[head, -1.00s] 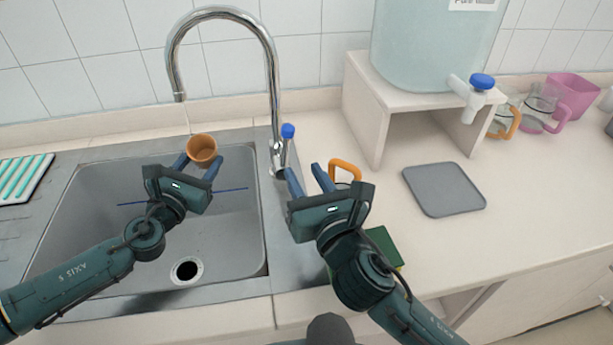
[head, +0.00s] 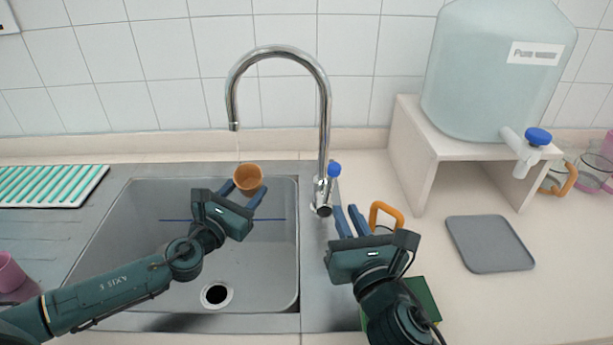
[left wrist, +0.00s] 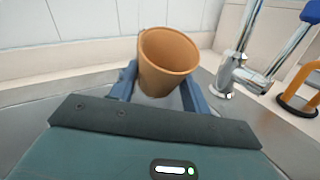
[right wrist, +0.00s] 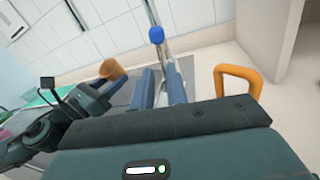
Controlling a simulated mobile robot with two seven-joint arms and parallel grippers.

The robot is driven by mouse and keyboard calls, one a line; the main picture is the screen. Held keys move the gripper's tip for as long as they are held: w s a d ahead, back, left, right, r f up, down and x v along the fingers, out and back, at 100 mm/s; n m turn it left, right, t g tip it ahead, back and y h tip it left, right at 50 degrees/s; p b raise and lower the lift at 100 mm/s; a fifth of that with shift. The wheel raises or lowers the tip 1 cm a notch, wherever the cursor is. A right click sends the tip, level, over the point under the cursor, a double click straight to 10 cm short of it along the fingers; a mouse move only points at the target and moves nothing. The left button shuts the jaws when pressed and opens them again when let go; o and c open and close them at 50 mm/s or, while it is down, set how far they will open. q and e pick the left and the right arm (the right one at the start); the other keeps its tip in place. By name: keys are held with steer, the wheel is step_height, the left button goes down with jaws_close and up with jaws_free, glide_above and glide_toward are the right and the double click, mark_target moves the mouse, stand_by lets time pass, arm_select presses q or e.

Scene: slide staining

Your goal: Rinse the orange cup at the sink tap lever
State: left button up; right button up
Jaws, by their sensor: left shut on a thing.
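The orange cup (head: 249,180) is held over the sink (head: 150,247), below the tap spout (head: 234,126). My left gripper (head: 244,192) is shut on the cup; in the left wrist view the cup (left wrist: 167,65) sits tilted between the fingers, mouth visible, inside empty-looking. A faint thin line, like water, runs from the spout toward the cup. The blue-tipped tap lever (head: 334,170) stands at the right of the tap base. My right gripper (head: 349,214) is just right of and in front of it, fingers partly apart and empty. The lever tip (right wrist: 156,35) shows beyond those fingers.
An orange-handled vessel (head: 387,214) stands close behind my right gripper. A grey mat (head: 489,243) lies on the counter. A water tank (head: 490,75) sits on a white stand (head: 409,165). A striped rack (head: 50,186) lies left; a pink item (head: 12,275) is front left.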

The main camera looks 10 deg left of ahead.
mark_target(337, 170)
steer(key=shift+w, duration=0.25)
steer(key=shift+c, duration=0.7)
steer(key=w+d+n+g+y, duration=0.1)
steer(key=n+y, duration=0.1)
steer(key=w+d+n+g+y, duration=0.1)
steer(key=w+n+y, duration=0.1)
steer(key=y, duration=0.1)
steer(key=w+d+n+g+y, duration=0.1)
steer(key=d+n+y, duration=0.1)
steer(key=shift+w+r+g+y, duration=0.25)
steer(key=shift+w+g+y, duration=0.05)
steer(key=shift+g, duration=0.1)
jaws_close()
steer(key=d+n+g+y, duration=0.3)
steer(key=d+n+g, duration=0.2)
steer(key=d+g, duration=0.45)
steer(key=w+a+r, duration=0.2)
steer(key=w+a, duration=0.1)
steer(key=a, duration=1)
steer(key=shift+t, duration=0.45)
steer(key=shift+a+r, duration=0.1)
steer(key=shift+a, duration=0.1)
steer(key=shift+s+a+r, duration=0.25)
steer(key=shift+a+r, duration=0.1)
steer(key=shift+a, duration=0.4)
